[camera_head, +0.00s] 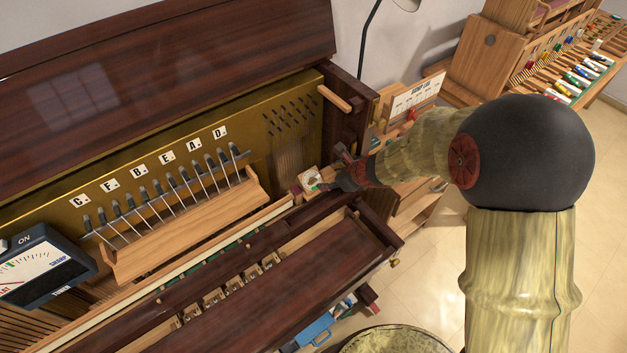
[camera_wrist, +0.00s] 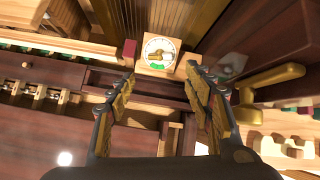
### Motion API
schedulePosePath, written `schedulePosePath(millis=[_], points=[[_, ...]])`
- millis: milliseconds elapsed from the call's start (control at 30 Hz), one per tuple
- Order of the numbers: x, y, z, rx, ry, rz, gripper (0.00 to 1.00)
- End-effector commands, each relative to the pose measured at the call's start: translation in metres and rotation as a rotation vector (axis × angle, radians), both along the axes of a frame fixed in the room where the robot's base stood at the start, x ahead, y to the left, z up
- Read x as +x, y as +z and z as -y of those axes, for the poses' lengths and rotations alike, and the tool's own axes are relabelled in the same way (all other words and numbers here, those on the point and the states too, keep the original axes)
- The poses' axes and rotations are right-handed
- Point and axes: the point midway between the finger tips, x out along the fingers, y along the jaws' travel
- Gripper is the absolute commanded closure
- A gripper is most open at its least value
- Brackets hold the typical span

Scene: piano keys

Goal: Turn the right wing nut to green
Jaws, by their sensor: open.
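A small brass wing nut (camera_wrist: 155,57) sits in the middle of a round white dial (camera_wrist: 164,46) on a pale wooden block, ahead of my gripper in the wrist view. A green patch (camera_wrist: 157,67) lies at the lower edge of the dial. In the head view the dial block (camera_head: 310,178) is at the right end of the piano's inside, and the nut is too small to read there. My gripper (camera_wrist: 160,74) is open, with its fingers spread to either side below the dial and nothing between them. In the head view my gripper (camera_head: 338,168) is just right of the block.
A dark red block (camera_wrist: 129,50) stands just left of the dial. A brass handle-like part (camera_wrist: 272,78) is close on the right. The piano's dark side wall (camera_head: 345,115) rises behind my gripper. A wooden rack (camera_head: 190,225) with several metal pins is further left.

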Motion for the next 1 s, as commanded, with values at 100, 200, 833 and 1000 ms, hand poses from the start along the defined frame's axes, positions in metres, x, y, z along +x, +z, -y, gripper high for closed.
schedulePosePath(millis=[100, 200, 833, 1000], points=[[0.004, -0.008, -0.003, -0.001, 0.002, 0.000, 0.48], [0.009, -0.014, -0.006, -0.001, 0.003, 0.000, 0.48], [0.030, -0.041, -0.020, -0.001, 0.004, 0.003, 0.48], [0.030, -0.041, -0.020, -0.002, 0.004, 0.002, 0.48]])
